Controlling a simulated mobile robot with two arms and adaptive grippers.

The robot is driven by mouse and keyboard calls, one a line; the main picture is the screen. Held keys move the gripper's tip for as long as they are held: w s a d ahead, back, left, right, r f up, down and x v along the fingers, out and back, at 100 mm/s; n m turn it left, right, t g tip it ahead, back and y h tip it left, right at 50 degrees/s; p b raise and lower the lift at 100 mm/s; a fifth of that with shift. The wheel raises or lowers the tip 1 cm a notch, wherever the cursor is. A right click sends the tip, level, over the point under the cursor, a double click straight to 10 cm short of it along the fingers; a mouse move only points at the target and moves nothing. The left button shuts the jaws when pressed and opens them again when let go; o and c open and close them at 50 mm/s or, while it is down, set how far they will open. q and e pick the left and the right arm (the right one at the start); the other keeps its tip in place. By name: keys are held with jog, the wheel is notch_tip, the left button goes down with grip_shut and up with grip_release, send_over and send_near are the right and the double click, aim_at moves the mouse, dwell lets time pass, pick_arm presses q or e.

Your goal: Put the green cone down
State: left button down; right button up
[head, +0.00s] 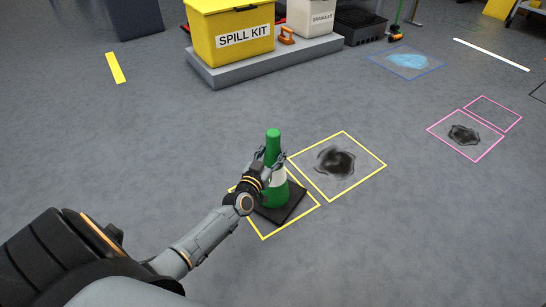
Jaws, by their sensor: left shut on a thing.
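The green cone (273,145) has a white band and a dark square base (288,208). It stands upright in the middle of the head view, over the left yellow floor square (264,236). My left gripper (268,163) is shut on the cone near its white band, from the left. The hand hides part of the cone. I cannot tell whether the base touches the floor. My right gripper is not in view.
A second yellow square (363,183) with a dark stain (335,162) adjoins on the right. Pink squares (459,153) and a blue patch (407,61) lie farther right. A yellow spill kit bin (225,20) stands on a grey platform (262,67) behind. Floor at left is clear.

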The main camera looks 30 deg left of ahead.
pick_arm(q)
jog(key=shift+r, duration=0.1)
jog(key=shift+f, duration=0.2)
jog(key=c, duration=0.6)
grip_release()
jog(key=shift+r, duration=0.1)
